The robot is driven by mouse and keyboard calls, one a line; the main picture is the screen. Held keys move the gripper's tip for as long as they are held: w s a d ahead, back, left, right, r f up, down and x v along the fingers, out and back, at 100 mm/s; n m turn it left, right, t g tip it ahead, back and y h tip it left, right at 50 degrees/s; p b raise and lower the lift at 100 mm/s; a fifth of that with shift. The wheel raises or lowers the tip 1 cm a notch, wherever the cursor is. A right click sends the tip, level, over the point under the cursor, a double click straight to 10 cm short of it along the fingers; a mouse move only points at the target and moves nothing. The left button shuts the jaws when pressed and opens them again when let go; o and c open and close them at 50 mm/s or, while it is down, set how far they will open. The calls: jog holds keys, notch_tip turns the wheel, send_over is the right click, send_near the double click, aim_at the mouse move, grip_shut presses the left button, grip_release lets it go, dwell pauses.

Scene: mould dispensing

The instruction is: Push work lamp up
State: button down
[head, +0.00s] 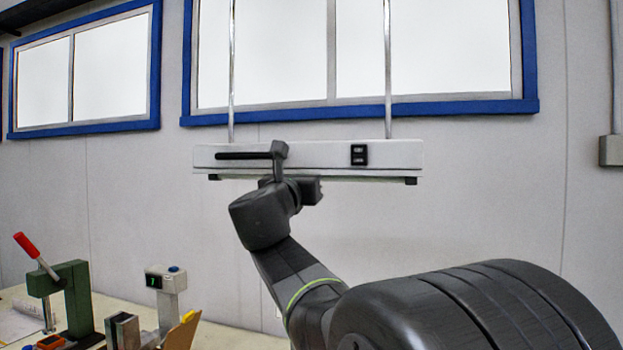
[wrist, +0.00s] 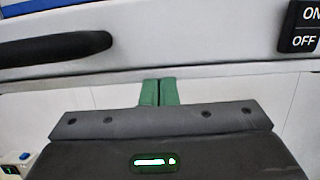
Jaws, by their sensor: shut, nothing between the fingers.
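The work lamp (head: 310,155) is a long white bar hanging level from two thin metal rods in the head view. It has a black handle bar on its left front and a black switch (head: 359,155) on its right. In the wrist view the lamp's white front (wrist: 200,45) spans the top, with the black handle (wrist: 55,47) at left and the ON/OFF switch (wrist: 300,28) at right. My gripper (wrist: 160,92) is shut and empty, its green fingertips near the lamp's lower edge. I cannot tell whether they touch it. In the head view my wrist hides part of the lamp.
A bench at lower left holds a green press (head: 75,295) with a red lever and a grey device (head: 165,290) with a blue button. Blue-framed windows (head: 85,70) are in the wall behind.

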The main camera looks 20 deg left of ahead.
jog(key=shift+s+d+r, duration=0.1)
jog(key=shift+r, duration=0.35)
notch_tip(320, 180, down, 5)
jog(key=b, duration=0.4)
jog(key=b+v, duration=0.1)
jog(key=v, duration=0.8)
jog(key=shift+s, duration=0.4)
jog(key=shift+w, duration=0.1)
jog(key=w+r+p, duration=0.5)
jog(key=w+r, duration=0.1)
jog(key=w, duration=0.3)
jog(key=shift+w+r, duration=0.25)
jog(key=shift+r, duration=0.05)
